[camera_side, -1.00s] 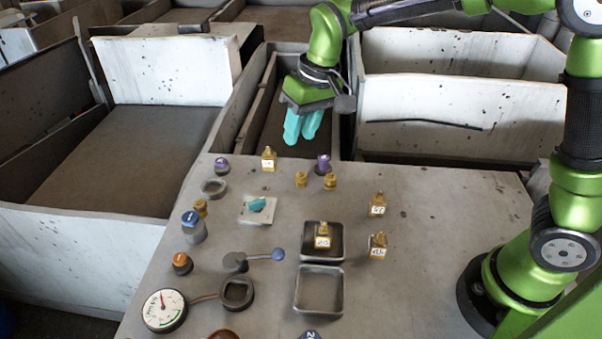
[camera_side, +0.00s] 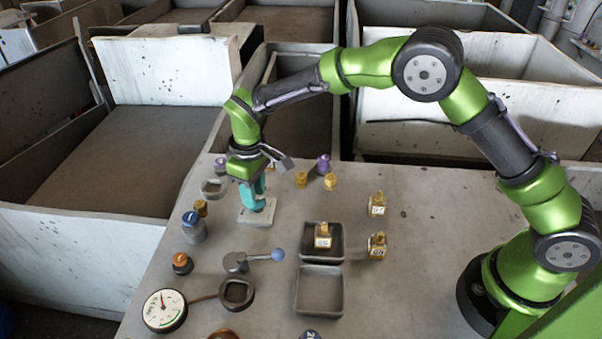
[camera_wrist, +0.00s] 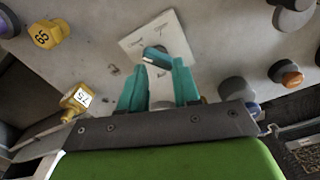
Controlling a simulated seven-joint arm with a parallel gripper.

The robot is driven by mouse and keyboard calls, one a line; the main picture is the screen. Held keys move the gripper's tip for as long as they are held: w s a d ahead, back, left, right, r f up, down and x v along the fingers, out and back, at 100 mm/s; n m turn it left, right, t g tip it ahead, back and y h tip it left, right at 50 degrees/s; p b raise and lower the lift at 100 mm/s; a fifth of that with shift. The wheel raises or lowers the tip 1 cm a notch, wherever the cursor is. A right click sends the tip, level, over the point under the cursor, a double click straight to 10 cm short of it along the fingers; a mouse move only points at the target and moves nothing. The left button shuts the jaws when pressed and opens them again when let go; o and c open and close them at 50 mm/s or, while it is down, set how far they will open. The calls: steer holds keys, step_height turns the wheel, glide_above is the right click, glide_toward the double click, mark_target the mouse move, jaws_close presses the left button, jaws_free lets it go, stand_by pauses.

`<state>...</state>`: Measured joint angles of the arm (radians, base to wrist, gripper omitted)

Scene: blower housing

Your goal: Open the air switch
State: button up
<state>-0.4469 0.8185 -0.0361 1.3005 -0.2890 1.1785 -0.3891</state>
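A small teal knob (camera_wrist: 157,57) sits on a white square plate (camera_side: 257,214) with dark markings, and looks like the air switch. My gripper (camera_wrist: 159,72), with teal fingers, points down over this plate. In the wrist view its fingers are apart, one on each side of the knob, with gaps visible. I cannot tell whether either finger touches the knob. In the side view the fingers (camera_side: 252,192) reach down to the knob and partly hide it.
A lever with a blue ball (camera_side: 277,254) stands in front of the plate. A blue-topped knob (camera_side: 193,226), an orange-topped knob (camera_side: 182,263) and a dial gauge (camera_side: 164,310) are at left. Brass fittings (camera_side: 377,204) and two trays (camera_side: 319,290) are at right.

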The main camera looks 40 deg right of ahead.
steer(key=n, duration=0.2)
steer(key=f+n, duration=0.1)
steer(key=n, duration=0.2)
steer(key=shift+s+d+f+n, duration=0.2)
steer(key=shift+s+n, duration=0.05)
steer(key=shift+n, duration=0.05)
steer(key=n, duration=0.4)
steer(key=shift+n, duration=0.3)
steer(key=shift+f+n, duration=0.2)
steer(key=shift+n, duration=0.1)
steer(key=shift+f, duration=0.35)
steer(key=shift+a, duration=0.1)
steer(key=shift+c, duration=0.3)
jaws_close()
steer(key=m, duration=0.5)
steer(key=shift+r, duration=0.1)
